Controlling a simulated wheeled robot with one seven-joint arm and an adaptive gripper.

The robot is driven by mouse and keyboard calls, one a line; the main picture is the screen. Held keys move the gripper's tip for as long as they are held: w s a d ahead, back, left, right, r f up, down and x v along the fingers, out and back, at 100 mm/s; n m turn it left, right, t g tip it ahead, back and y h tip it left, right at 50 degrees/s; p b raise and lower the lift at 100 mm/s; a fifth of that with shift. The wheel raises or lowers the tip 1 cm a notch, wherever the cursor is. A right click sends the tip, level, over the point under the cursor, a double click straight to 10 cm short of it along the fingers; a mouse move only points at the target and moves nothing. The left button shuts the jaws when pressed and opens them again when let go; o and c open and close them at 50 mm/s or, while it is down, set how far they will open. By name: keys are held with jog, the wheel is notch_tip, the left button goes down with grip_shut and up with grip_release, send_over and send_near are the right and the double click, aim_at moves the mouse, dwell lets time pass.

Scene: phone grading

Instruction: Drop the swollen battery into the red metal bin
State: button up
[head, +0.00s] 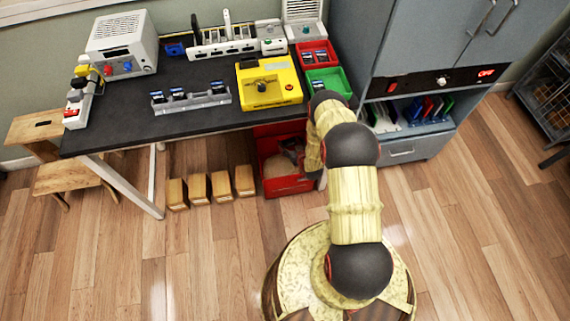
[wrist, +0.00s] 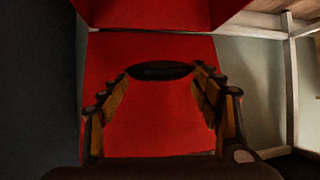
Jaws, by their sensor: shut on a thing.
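The red metal bin (head: 289,187) stands on the floor under the right end of the dark table, with brownish contents (head: 276,166) showing inside. Its red surfaces (wrist: 160,125) fill the middle of the wrist view. My gripper (wrist: 161,75) is shut on a dark, bulging, oval thing, which I take to be the swollen battery (wrist: 160,71), seen nearly edge-on between the fingertips. In the head view my arm reaches down at the bin's right side, and the gripper and battery are too small and covered to make out clearly.
The dark tabletop (head: 130,127) overhangs the bin. Wooden blocks (head: 222,187) stand on the floor to its left. A grey cabinet (head: 402,150) is close on the right. On the table are a yellow fixture (head: 268,90) and red (head: 318,55) and green (head: 330,80) trays. The front floor is open.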

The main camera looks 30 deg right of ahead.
notch_tip(320, 180, down, 6)
jog(key=b, duration=0.3)
jog(key=shift+r, duration=0.2)
jog(key=o, duration=1.1)
jog(key=shift+o, duration=0.6)
jog(key=shift+s, duration=0.1)
jog(key=v, duration=1.1)
jog(key=shift+s+r, duration=0.25)
jog(key=shift+s, duration=0.1)
